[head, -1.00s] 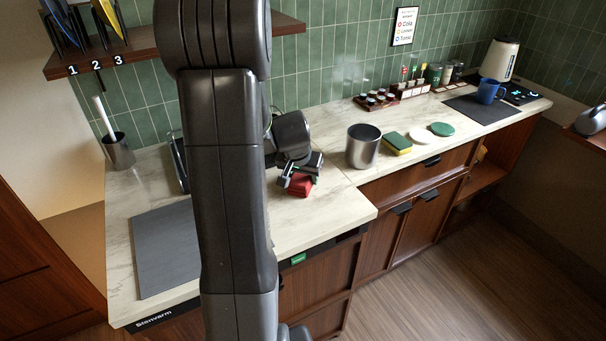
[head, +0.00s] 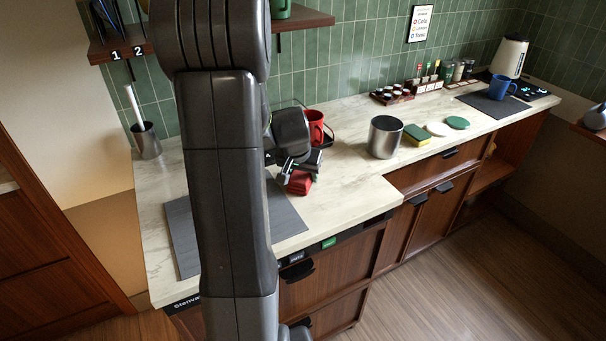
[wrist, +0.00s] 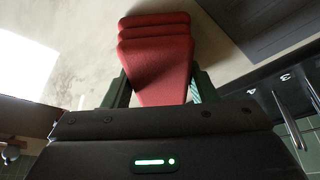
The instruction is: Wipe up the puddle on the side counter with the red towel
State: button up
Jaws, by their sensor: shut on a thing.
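The red towel (head: 300,183) is folded in layers, and my gripper (head: 302,168) is shut on it, at or just above the counter (head: 345,190). In the wrist view the folded towel (wrist: 155,55) sits between the two fingers (wrist: 158,88) and sticks out past them. I cannot tell whether it touches the counter. No puddle can be made out in the views; part of the counter is hidden behind my arm.
A dark mat (head: 285,215) lies close to the towel. A red mug (head: 314,127) and a steel canister (head: 385,137) stand behind and to the right. A sponge (head: 416,135), round coasters (head: 457,123) and a blue mug (head: 502,87) are farther right. The counter's front corner is bare.

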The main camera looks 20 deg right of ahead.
notch_tip(320, 180, up, 3)
jog(key=shift+r+p, duration=0.15)
jog(key=shift+p, duration=0.8)
jog(key=shift+a+r+p, duration=0.1)
jog(key=shift+r+p, duration=1.45)
jog(key=shift+r, duration=0.9)
jog(key=shift+f, duration=0.1)
